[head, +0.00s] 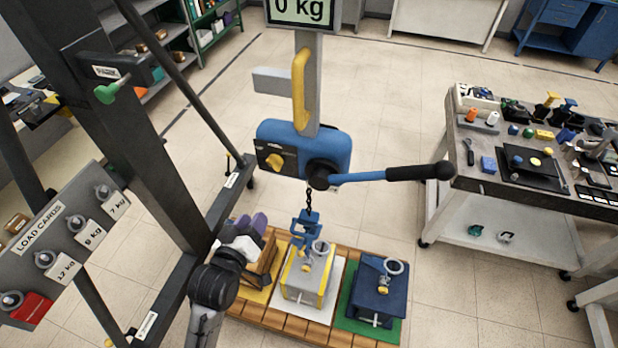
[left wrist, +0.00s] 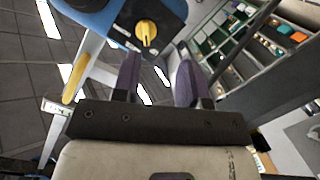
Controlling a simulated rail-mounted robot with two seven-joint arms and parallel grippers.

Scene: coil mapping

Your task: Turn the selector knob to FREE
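The yellow selector knob (head: 275,160) sits on a black plate on the left face of the blue lever hoist (head: 335,150). The labels around it are too small to read. In the left wrist view the knob (left wrist: 146,32) shows face-on, beyond the fingertips, with nothing touching it. My left gripper (head: 250,224), with purple fingers, is below and left of the hoist. In the left wrist view its two fingers (left wrist: 158,78) are apart with only floor seen between them, so it is open and empty. My right gripper is in neither view.
The hoist's long lever (head: 385,174) reaches right. A chain and blue hook (head: 308,222) hang above a grey load block (head: 306,280) on a wooden pallet. A dark frame with load cards (head: 41,232) stands left. A tool table (head: 465,188) stands right.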

